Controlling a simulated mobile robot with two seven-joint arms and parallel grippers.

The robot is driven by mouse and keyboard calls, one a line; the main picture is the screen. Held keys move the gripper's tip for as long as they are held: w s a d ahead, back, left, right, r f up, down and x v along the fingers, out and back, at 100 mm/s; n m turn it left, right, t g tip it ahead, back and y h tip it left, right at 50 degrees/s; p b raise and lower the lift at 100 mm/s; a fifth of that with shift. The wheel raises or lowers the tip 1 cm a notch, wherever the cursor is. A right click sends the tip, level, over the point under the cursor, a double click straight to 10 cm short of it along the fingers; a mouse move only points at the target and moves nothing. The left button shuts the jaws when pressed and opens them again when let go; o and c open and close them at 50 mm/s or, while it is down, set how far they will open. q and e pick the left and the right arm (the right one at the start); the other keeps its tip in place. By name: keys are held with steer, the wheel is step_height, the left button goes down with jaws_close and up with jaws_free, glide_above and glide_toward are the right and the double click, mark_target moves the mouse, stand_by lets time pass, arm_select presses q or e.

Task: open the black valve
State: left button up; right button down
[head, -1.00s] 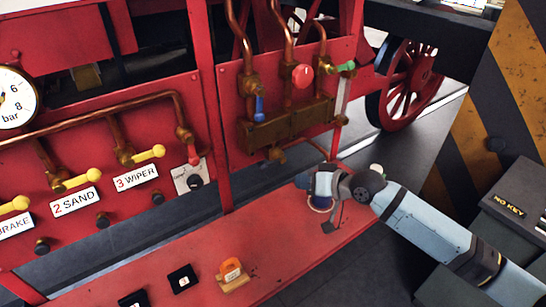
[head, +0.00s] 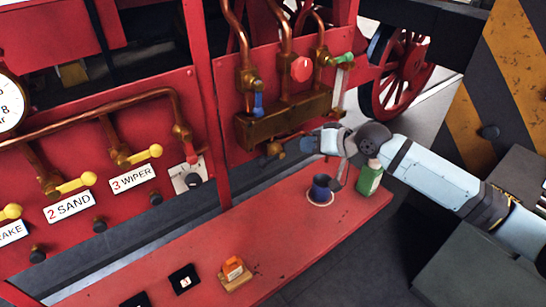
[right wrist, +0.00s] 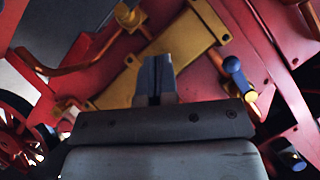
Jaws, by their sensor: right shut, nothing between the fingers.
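A brass manifold (head: 285,122) is on the red panel, with a blue-handled valve (head: 258,104), a red round knob (head: 301,68) and a green-handled valve (head: 345,58). A brass fitting (head: 272,151) sticks out under it. I cannot make out a black handle there. My right gripper (head: 284,149) is shut and empty, its tips close by this fitting; I cannot tell if they touch. In the right wrist view, the shut fingers (right wrist: 154,78) point at the brass manifold (right wrist: 185,45), with the blue handle (right wrist: 240,78) to their right. My left gripper is out of view.
Yellow levers and a small black knob (head: 194,180) are on the left panel. A striped post (head: 500,75) stands at right.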

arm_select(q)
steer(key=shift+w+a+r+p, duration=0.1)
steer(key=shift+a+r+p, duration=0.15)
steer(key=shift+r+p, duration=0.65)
arm_select(e)
glide_above(272, 159)
steer(key=s+d, duration=0.2)
steer(key=d, duration=0.1)
step_height(272, 159, down, 4)
arm_select(q)
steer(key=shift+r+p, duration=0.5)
steer(key=shift+p, duration=0.05)
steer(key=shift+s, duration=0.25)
arm_select(e)
steer(key=a+f, duration=0.2)
steer(key=f, duration=0.1)
steer(key=shift+s+a+f, duration=0.1)
steer(key=shift+a+f, duration=0.2)
steer(key=shift+a, duration=0.1)
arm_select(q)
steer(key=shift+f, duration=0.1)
arm_select(e)
steer(key=shift+f, duration=0.1)
